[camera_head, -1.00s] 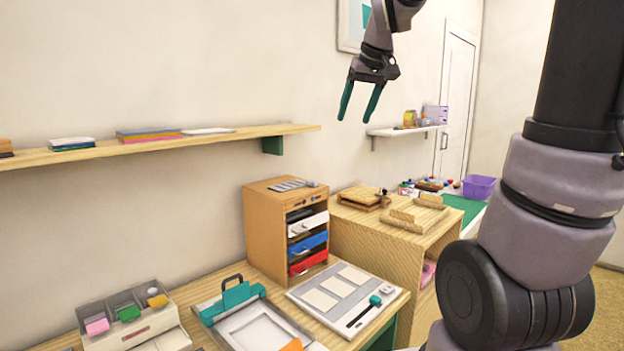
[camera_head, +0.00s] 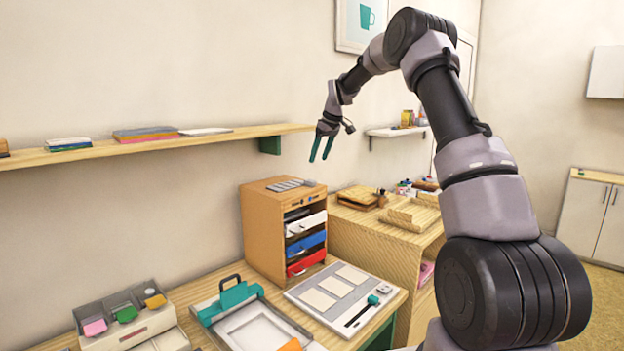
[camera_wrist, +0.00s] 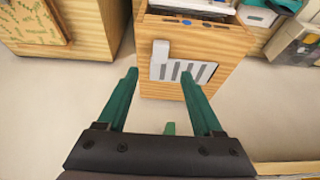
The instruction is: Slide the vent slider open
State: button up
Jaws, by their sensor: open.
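The vent (camera_head: 285,185) is a pale plate with several dark slots on top of the wooden drawer cabinet (camera_head: 262,225). It also shows in the wrist view (camera_wrist: 190,72). A small light tab (camera_head: 309,183) stands at its right end, apparently the slider's handle. In the wrist view this tab (camera_wrist: 160,51) is at the plate's left end. My gripper (camera_head: 320,159) is open and empty, with green fingers pointing down. It hangs above the cabinet's right side, clear of the tab. In the wrist view the tab shows beyond and between the fingertips (camera_wrist: 160,78).
A wall shelf (camera_head: 180,142) runs to the left behind the cabinet, its end near my gripper. White, blue and red drawers (camera_head: 306,245) face forward. A lower wooden unit (camera_head: 380,230) with trays stands to the right. A panel (camera_head: 338,298) and a framed press lie in front.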

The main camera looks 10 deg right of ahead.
aim_at(311, 180)
jog(key=x, duration=1)
jog(key=shift+s+d, duration=0.1)
grip_shut()
dwell(1.1)
